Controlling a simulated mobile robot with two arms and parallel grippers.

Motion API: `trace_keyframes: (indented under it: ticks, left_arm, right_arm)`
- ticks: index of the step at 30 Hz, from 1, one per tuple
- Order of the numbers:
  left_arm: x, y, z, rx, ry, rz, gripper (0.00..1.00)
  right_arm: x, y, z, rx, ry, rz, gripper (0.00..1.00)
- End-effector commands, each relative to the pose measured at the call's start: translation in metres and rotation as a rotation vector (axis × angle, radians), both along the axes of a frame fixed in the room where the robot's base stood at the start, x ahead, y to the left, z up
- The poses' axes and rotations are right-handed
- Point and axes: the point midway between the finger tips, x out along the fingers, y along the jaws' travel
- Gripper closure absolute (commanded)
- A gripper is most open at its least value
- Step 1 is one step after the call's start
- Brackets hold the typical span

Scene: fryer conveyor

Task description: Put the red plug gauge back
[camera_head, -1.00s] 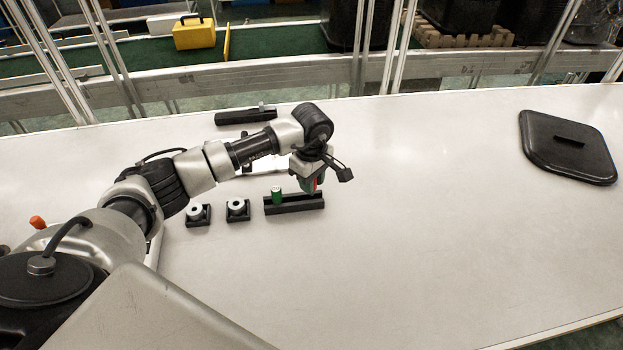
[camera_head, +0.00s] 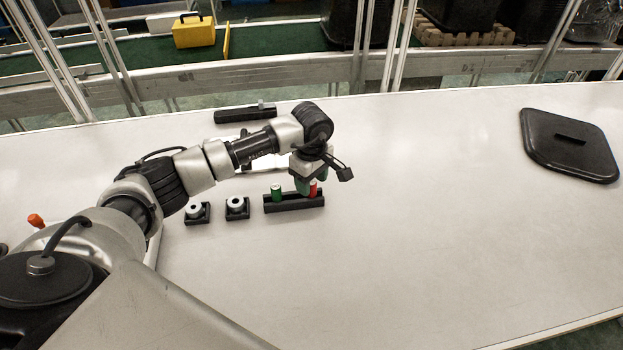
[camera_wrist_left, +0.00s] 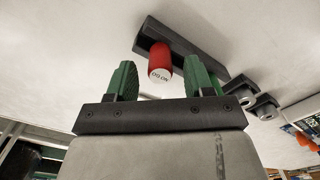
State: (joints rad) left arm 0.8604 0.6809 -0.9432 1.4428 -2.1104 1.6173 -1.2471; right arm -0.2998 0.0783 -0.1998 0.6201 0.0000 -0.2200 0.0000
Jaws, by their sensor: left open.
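The red plug gauge (camera_head: 313,187) stands in the right end of the black holder block (camera_head: 292,205), partly covered by my gripper in the head view. The green plug gauge (camera_head: 276,194) stands to its left in the same block. My left gripper (camera_head: 305,186) is over the block's right end with its green fingers open. In the left wrist view, the red gauge (camera_wrist_left: 159,62) shows between the spread fingers (camera_wrist_left: 160,82), with a gap on both sides. The block (camera_wrist_left: 182,38) lies behind it. My right gripper does not show.
Two ring gauges on black bases, one (camera_head: 194,212) and another (camera_head: 237,208), sit left of the block. A black fixture (camera_head: 245,115) lies behind my arm. A black lid (camera_head: 569,146) lies at right. The table's middle and front are clear.

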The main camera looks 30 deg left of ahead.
Motion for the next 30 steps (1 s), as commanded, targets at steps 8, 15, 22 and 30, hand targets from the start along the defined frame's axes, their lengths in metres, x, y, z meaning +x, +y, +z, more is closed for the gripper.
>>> trace_keyframes:
  ticks: [8, 15, 22, 30]
  left_arm:
    - [0.002, 0.000, 0.048, 0.000, -0.008, -0.001, 0.48]
    - [0.001, 0.001, 0.100, 0.001, -0.005, -0.001, 0.48]
    - [0.001, 0.001, 0.126, 0.001, -0.001, 0.000, 0.48]
    - [0.000, 0.001, 0.129, 0.000, 0.000, 0.000, 0.48]
  right_arm:
    - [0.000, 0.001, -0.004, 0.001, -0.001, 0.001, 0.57]
    - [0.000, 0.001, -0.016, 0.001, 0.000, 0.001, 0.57]
    - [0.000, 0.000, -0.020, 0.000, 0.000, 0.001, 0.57]
    - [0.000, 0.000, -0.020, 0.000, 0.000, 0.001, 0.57]
